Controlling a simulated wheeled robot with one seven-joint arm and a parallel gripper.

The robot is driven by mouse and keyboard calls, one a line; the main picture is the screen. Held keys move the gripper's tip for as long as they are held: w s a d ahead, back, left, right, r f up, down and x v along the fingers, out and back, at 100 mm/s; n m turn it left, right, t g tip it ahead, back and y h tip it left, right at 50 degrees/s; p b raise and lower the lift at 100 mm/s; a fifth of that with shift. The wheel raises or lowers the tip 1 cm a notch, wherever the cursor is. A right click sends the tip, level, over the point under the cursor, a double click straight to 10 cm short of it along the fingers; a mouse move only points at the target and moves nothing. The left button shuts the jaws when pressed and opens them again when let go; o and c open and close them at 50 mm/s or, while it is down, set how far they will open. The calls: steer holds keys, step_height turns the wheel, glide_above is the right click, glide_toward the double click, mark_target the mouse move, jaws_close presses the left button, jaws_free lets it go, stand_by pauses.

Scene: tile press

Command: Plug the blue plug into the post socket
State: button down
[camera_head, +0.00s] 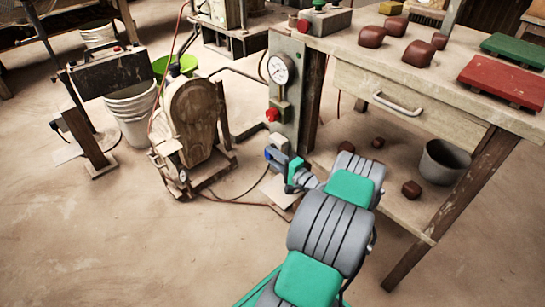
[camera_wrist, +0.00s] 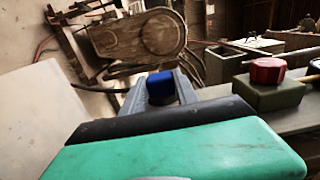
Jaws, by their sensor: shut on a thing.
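The blue plug (camera_head: 269,154) is at the end of my gripper (camera_head: 279,158), low on the grey post (camera_head: 289,100). In the wrist view the blue plug (camera_wrist: 161,84) sits between the two grey fingers of my gripper (camera_wrist: 163,92), which is shut on it. A small grey box (camera_head: 278,141), which looks like the post socket, is on the post just above and beside the plug. The plug's front end is hidden, so I cannot tell whether it touches or enters the socket.
A red button (camera_head: 271,114) on an olive box is just above; the red button also shows close by in the wrist view (camera_wrist: 267,71). A gauge (camera_head: 280,69) is higher on the post. The wooden machine (camera_head: 193,122) stands left, the workbench (camera_head: 420,90) right.

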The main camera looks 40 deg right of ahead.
steer(key=shift+d+b, duration=0.3)
steer(key=shift+d, duration=0.15)
stand_by(0.4)
steer(key=c, duration=0.9)
jaws_free()
steer(key=shift+o, duration=0.2)
